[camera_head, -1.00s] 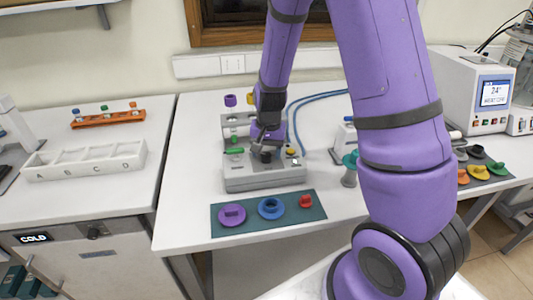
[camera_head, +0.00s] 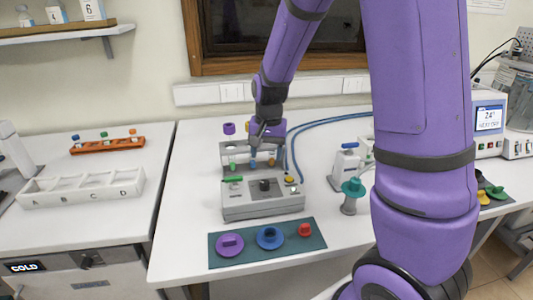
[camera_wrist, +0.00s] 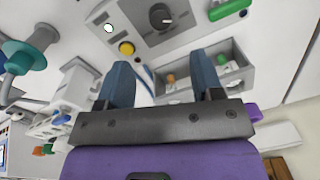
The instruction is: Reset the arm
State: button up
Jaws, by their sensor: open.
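My purple arm reaches from the right over the middle table. My gripper (camera_wrist: 165,85) is open and empty, its two blue-grey fingers apart in the wrist view. In the head view my gripper (camera_head: 262,140) hangs above the back part of the grey control box (camera_head: 262,205). The box has a black knob (camera_wrist: 161,16), a yellow button (camera_wrist: 126,48) and a green handle (camera_wrist: 229,9). The fingertips appear clear of the box. A grey holder (camera_wrist: 247,80) with small coloured pieces stands behind the box, partly hidden by my gripper.
A teal mat (camera_head: 222,260) with purple, blue and red pieces lies in front of the box. A teal-topped stand (camera_head: 352,190) and a white device (camera_head: 345,165) are to the right. A white tray (camera_head: 82,190) and an orange rack (camera_head: 107,145) sit on the left table.

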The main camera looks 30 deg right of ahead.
jog(key=s+a+r+n+t, duration=0.1)
jog(key=s+r+n+t, duration=0.15)
jog(key=s+r, duration=0.85)
jog(key=s+a+r+n+t, duration=0.1)
jog(key=s+r+n, duration=0.3)
jog(key=s+r, duration=0.5)
jog(key=shift+s+r+n+t, duration=0.3)
jog(key=shift+s+t, duration=0.35)
jog(key=shift+s, duration=1.4)
jog(key=shift+f, duration=0.1)
